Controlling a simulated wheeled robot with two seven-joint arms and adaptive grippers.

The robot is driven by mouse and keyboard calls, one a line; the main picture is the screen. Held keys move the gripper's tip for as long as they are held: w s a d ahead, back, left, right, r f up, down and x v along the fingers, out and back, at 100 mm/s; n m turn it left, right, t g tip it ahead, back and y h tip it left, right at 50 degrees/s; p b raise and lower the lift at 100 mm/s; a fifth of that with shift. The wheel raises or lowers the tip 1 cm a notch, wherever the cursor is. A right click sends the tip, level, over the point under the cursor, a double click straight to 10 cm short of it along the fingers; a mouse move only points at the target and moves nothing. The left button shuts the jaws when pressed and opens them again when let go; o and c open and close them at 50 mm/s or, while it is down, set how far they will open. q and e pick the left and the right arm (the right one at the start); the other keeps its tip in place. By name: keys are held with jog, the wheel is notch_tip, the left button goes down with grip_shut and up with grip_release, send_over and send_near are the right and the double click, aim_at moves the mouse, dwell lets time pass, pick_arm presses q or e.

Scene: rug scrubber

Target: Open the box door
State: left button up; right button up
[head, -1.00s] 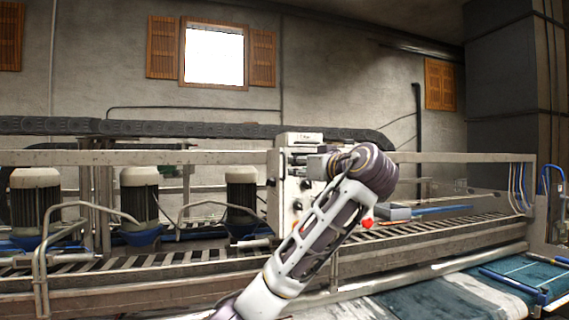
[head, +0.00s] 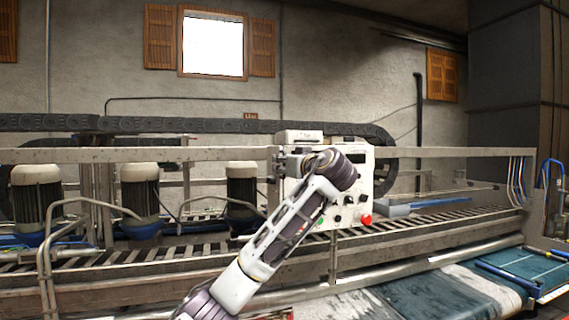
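The box (head: 352,185) is a pale control box at the middle of the head view. Its front has several dark knobs and a red button (head: 366,219) at the lower right. The door appears flush with the box; no gap shows. My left arm crosses the box's left part and hides it. My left gripper (head: 287,163) is at the box's upper left edge, small and partly hidden by my wrist. I cannot tell whether its fingers are open or whether they touch the door. My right gripper is not in view.
A metal rail (head: 130,155) runs behind the gripper at the same height. Several motors (head: 140,198) stand left of the box above the slatted conveyor (head: 150,255). A teal rug (head: 420,303) lies at the lower right.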

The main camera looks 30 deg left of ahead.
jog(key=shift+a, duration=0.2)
pick_arm(q)
jog(key=shift+c, duration=0.6)
grip_shut()
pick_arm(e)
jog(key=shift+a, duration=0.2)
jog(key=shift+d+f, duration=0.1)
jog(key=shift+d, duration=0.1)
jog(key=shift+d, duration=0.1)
